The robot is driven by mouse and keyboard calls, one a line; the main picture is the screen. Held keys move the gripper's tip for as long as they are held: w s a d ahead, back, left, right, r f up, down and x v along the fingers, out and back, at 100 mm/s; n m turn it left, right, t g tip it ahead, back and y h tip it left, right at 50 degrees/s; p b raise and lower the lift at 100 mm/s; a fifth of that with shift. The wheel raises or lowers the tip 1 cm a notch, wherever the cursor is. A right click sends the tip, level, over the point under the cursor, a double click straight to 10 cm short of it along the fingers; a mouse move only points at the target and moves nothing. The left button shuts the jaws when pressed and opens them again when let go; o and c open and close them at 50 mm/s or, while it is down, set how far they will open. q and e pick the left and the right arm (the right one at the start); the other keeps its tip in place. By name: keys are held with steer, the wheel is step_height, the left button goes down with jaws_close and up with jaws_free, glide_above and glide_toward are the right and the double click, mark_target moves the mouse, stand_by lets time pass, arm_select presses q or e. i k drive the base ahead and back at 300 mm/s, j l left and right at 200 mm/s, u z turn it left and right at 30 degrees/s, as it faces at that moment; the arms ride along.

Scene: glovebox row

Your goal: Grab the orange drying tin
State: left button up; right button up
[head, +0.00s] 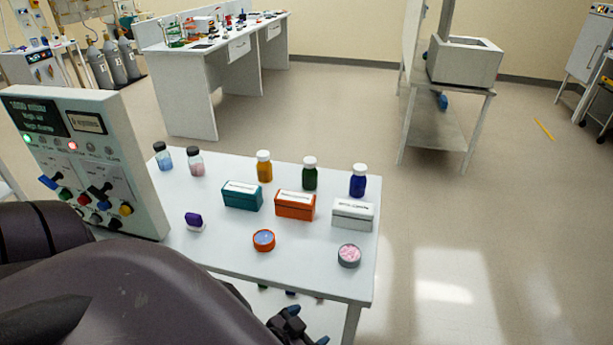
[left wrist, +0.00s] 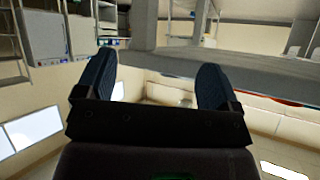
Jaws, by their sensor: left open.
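The orange drying tin (head: 264,240) is a small, round, open tin with blue contents, standing near the front edge of the white table in the head view. My left gripper (head: 303,328) shows at the bottom of the head view, beyond the table's front edge and apart from the tin. In the left wrist view my left gripper (left wrist: 153,82) has its two dark blue fingers wide apart with nothing between them. I cannot make out the tin in that view. My right gripper is not in view.
On the white table (head: 325,283), a grey tin with pink contents (head: 349,256) stands right of the orange tin. Behind are teal (head: 242,197), orange (head: 295,206) and white (head: 352,215) boxes and several bottles.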

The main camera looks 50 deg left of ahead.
mark_target(264, 240)
steer(key=u, duration=1.75)
steer(key=j+u, duration=0.35)
steer(key=j, duration=0.95)
